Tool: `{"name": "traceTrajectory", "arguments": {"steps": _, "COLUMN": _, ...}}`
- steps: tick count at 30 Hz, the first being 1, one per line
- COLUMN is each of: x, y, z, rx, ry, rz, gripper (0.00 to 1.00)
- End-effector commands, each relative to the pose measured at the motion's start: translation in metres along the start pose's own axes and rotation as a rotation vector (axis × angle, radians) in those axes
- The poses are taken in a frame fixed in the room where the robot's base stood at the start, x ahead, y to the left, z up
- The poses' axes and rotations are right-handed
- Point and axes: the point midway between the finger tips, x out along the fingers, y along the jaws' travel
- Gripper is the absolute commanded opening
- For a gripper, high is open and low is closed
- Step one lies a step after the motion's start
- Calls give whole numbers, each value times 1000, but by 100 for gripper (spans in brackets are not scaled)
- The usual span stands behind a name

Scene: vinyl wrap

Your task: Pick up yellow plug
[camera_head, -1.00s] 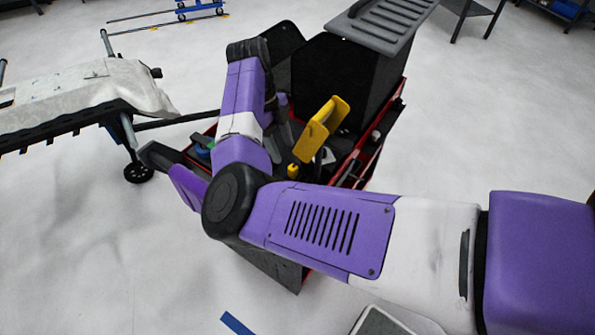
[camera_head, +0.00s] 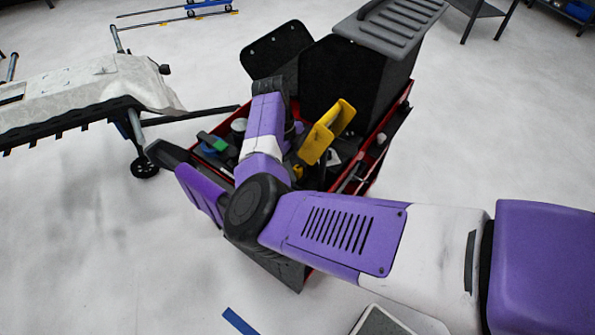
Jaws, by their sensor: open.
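A small yellow piece (camera_head: 298,171), which may be the yellow plug, shows just right of my forearm inside a red-edged cart. It is partly covered by my arm, so I cannot make out its full shape. A larger yellow scoop-like piece (camera_head: 327,132) stands tilted above it in the cart. My gripper (camera_head: 297,132) is mostly hidden behind my purple forearm, over the cart's inside. It is open, and no object shows held in it. I cannot tell how far its fingers are from the small yellow piece.
The red cart (camera_head: 408,92) holds a tall black bin (camera_head: 340,85) with a grey ribbed lid (camera_head: 392,22). Dark items and a green-and-blue item (camera_head: 214,143) crowd its tray. A cloth-covered table (camera_head: 85,85) stands left.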

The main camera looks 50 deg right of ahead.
Motion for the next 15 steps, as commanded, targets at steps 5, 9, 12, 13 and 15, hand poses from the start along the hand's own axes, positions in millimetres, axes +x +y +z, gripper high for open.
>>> {"name": "traceTrajectory", "arguments": {"steps": 5, "x": 0, "y": 0, "z": 0, "rx": 0, "ry": 0, "rz": 0, "gripper": 34}}
{"name": "traceTrajectory", "arguments": {"steps": 9, "x": 0, "y": 0, "z": 0, "rx": 0, "ry": 0, "rz": 0, "gripper": 6}}
{"name": "traceTrajectory", "arguments": {"steps": 12, "x": 0, "y": 0, "z": 0, "rx": 0, "ry": 0, "rz": 0, "gripper": 0}}
{"name": "traceTrajectory", "arguments": {"steps": 13, "x": 0, "y": 0, "z": 0, "rx": 0, "ry": 0, "rz": 0, "gripper": 0}}
{"name": "traceTrajectory", "arguments": {"steps": 15, "x": 0, "y": 0, "z": 0, "rx": 0, "ry": 0, "rz": 0, "gripper": 0}}
